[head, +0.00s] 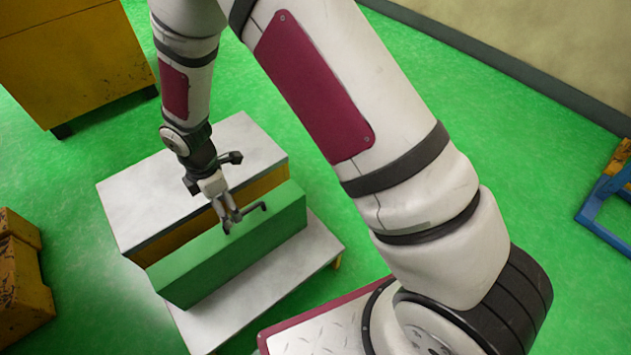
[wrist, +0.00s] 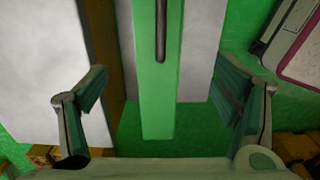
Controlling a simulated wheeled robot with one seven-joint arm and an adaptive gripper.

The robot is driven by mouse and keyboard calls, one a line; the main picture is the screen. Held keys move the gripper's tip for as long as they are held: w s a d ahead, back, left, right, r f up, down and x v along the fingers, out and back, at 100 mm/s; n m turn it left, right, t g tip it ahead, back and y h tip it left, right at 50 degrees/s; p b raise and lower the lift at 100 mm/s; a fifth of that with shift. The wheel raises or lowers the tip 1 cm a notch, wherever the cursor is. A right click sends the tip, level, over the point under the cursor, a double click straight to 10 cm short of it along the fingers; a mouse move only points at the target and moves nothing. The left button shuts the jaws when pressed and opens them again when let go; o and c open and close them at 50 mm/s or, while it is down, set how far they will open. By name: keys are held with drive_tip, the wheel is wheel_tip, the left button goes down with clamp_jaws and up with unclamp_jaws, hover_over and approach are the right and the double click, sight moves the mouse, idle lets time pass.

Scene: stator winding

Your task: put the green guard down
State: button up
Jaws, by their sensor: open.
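The green guard (head: 240,246) is a long green box-like piece with a dark handle (head: 252,211) on its top. It stands upright on the white lower shelf (head: 318,249), alongside the taller white-topped block. In the wrist view the green guard (wrist: 158,110) runs down the middle, with the dark handle (wrist: 161,30) at the top of the picture. My gripper (head: 232,217) is just above the guard's top by the handle. In the wrist view my gripper's fingers (wrist: 165,98) are spread wide, one on each side of the guard, with nothing between them gripped.
The white-topped block (head: 180,185) with yellow sides stands right behind the guard. A yellow cabinet (head: 75,65) is at the upper left, worn yellow blocks (head: 22,275) at the left edge, and a blue frame (head: 605,215) at the right.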

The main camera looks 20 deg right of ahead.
drive_tip(key=s+d+r+m, duration=0.25)
drive_tip(key=d+r, duration=0.25)
drive_tip(key=r, duration=0.3)
drive_tip(key=s+d+r+m+h, duration=0.1)
drive_tip(key=s+d+r+m, duration=0.1)
drive_tip(key=d+r+m, duration=0.45)
drive_tip(key=s+d+r+m, duration=0.1)
drive_tip(key=s+d+r, duration=0.15)
drive_tip(key=r, duration=0.75)
drive_tip(key=s+d+r+m, duration=0.2)
drive_tip(key=s+r+m, duration=0.1)
drive_tip(key=s, duration=0.5)
drive_tip(key=s+d+r+m, duration=0.2)
drive_tip(key=s+d+m, duration=0.1)
drive_tip(key=s, duration=0.5)
drive_tip(key=s+d+r+m+y, duration=0.1)
drive_tip(key=s+d+r+m, duration=0.2)
drive_tip(key=s, duration=0.6)
drive_tip(key=shift+d+r+m, duration=0.25)
drive_tip(key=shift+r+m, duration=0.1)
drive_tip(key=shift+m, duration=0.75)
